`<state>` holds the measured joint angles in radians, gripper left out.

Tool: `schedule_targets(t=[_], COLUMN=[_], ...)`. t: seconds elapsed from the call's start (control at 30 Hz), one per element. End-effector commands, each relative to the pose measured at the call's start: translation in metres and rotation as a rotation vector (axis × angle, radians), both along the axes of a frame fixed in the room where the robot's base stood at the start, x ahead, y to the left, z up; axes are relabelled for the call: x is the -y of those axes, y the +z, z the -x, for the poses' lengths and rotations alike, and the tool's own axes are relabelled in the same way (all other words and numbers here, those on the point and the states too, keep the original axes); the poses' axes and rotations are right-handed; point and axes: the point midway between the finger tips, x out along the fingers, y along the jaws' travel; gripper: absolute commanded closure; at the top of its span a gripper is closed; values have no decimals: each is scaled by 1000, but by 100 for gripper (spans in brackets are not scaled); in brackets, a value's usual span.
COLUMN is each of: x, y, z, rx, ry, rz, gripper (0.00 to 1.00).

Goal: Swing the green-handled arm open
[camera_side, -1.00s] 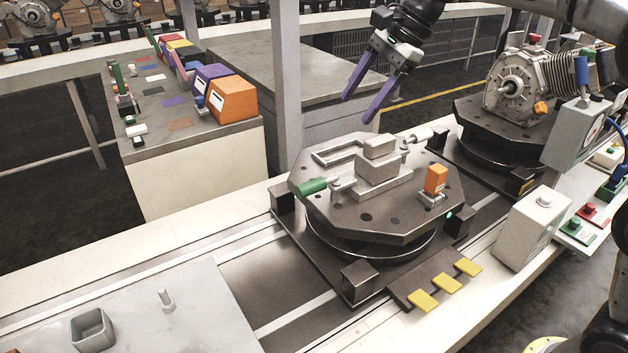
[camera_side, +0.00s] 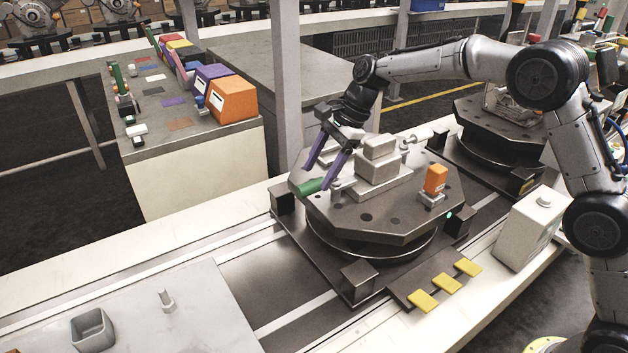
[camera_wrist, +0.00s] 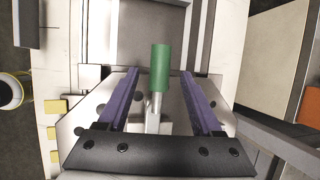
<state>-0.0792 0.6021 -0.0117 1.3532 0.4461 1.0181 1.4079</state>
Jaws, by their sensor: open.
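The green handle (camera_side: 308,186) of the arm lies at the left corner of the dark octagonal fixture plate (camera_side: 390,220). In the wrist view the green handle (camera_wrist: 160,68) points up the picture, on a short metal rod (camera_wrist: 153,104). My gripper (camera_side: 317,179) is open, its two purple fingers pointing down at the handle. In the wrist view my gripper (camera_wrist: 160,73) has one finger on each side of the handle and rod, with a gap on both sides. I cannot tell whether the fingertips are level with the handle. A grey stepped block (camera_side: 378,165) sits on the plate, right of my gripper.
An orange block (camera_side: 435,180) stands on the plate's right side. Yellow tabs (camera_side: 446,285) stick out at the front. A pale control box (camera_side: 530,228) stands to the right. A grey square cup (camera_side: 92,330) and a peg (camera_side: 166,300) are on the pale table at front left.

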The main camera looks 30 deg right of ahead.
Motion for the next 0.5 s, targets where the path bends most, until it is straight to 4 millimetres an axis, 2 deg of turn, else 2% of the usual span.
schedule_targets(t=[0.2,0.5], x=[-10,-13], y=[-24,-30], z=[-4,-6], rx=[-1,1], ry=[-1,0], rz=[0,0], gripper=[33,33])
